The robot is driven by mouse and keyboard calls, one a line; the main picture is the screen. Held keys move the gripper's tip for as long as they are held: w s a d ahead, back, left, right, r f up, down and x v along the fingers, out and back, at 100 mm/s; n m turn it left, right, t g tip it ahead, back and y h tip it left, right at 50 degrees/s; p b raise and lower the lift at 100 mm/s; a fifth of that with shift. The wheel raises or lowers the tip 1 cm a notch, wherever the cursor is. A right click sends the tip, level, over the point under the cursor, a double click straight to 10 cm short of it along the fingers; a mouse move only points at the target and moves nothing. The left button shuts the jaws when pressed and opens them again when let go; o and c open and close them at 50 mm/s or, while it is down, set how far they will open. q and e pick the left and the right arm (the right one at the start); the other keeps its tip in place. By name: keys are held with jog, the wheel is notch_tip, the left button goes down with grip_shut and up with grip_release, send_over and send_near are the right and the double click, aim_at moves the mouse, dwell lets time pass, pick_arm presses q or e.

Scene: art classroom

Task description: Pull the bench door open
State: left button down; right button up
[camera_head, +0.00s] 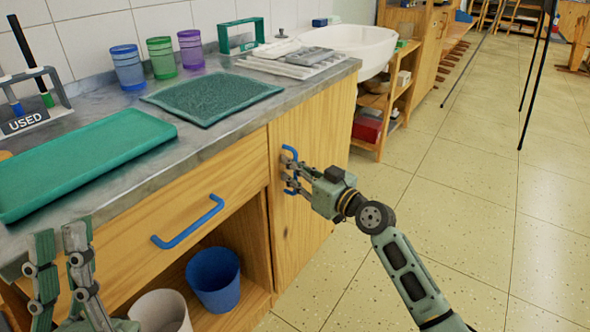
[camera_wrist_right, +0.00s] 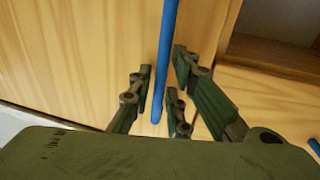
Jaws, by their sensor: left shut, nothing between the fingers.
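The wooden bench door (camera_head: 308,140) is in the middle of the head view, looks closed, and sits flush beside the drawer front. Its blue handle (camera_head: 288,150) is partly hidden by my right gripper (camera_head: 289,172). In the right wrist view the blue handle (camera_wrist_right: 166,60) runs between the fingers of my right gripper (camera_wrist_right: 162,82). The fingers stand apart on either side, with small gaps to the handle, so the gripper looks open around it. My left gripper (camera_head: 60,240) is at the lower left, shut and empty, in front of the bench's left part.
A drawer (camera_head: 205,200) with a blue handle (camera_head: 188,223) is left of the door. Below it, an open shelf holds a blue bin (camera_head: 214,280) and a white bin (camera_head: 160,312). The worktop carries a green tray (camera_head: 80,160), mat and cups.

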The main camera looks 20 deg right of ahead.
jog(key=shift+c, duration=0.2)
grip_shut()
dwell(0.3)
